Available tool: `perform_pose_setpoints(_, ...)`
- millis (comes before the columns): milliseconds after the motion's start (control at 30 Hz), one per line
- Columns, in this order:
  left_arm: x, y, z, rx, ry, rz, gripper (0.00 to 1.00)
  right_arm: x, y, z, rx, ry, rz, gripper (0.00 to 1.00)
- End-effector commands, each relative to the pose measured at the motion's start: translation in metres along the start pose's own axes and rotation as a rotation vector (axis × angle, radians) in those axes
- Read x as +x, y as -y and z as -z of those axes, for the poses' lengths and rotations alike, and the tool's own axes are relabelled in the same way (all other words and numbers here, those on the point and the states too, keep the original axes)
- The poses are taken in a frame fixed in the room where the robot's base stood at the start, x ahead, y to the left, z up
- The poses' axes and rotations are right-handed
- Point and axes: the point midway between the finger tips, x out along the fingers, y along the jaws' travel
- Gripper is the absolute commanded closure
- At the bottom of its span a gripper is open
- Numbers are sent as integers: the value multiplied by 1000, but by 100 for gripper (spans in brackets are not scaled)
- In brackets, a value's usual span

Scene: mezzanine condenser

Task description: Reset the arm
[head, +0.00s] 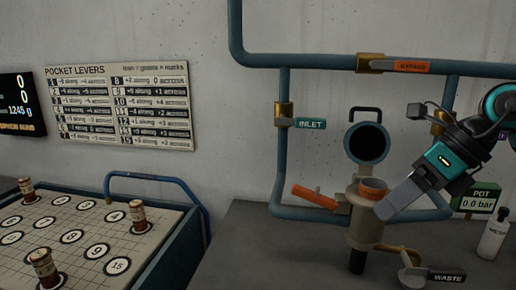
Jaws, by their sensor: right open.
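My right gripper (384,212) comes in from the right, pointing down and left. Its grey fingers overlap the right side of the pot (365,222) in the picture, close to the pot's orange-rimmed mouth (373,188). I cannot tell whether they touch the pot. The jaws are open, and I see nothing held between them. The pot's round lid (366,142) stands open above, with a dark handle on top. My left gripper is out of view.
Blue pipes frame the pot, with the bypass (412,66), inlet (310,124) and waste (446,276) labels. An orange lever (314,196) sticks out left. A white bottle (493,236) stands right. A numbered board (107,220) with brown pegs lies left; grey counter (265,255) between is clear.

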Motion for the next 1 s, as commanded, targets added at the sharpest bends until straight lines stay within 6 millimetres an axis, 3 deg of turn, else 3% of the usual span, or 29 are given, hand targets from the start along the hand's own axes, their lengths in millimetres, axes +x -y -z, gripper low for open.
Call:
perform_pose_setpoints(33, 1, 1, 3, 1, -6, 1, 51, 22, -14, -3, 7, 30, -101, 12)
perform_pose_setpoints(200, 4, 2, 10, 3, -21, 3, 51, 74, -67, -17, 109, 193, -471, 12)
perform_pose_setpoints(367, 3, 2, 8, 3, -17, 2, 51, 100, -104, -32, 359, 397, -836, 12)
perform_pose_setpoints(467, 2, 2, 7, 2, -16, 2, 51, 110, -106, -38, 586, 530, -1023, 12)
perform_pose_setpoints(633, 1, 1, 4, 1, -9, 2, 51, 133, -76, -30, 1079, 743, -1242, 12)
perform_pose_setpoints(767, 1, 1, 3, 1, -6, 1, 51, 169, -38, 4, 1531, 881, -1303, 12)
perform_pose_setpoints(867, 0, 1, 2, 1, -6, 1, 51, 207, -11, 50, 1911, 960, -1276, 12)
perform_pose_setpoints(900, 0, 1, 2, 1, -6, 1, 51, 225, -4, 74, 2070, 983, -1247, 12)
perform_pose_setpoints(1000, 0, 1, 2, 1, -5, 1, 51, 265, 4, 136, 2433, 1013, -1138, 12)
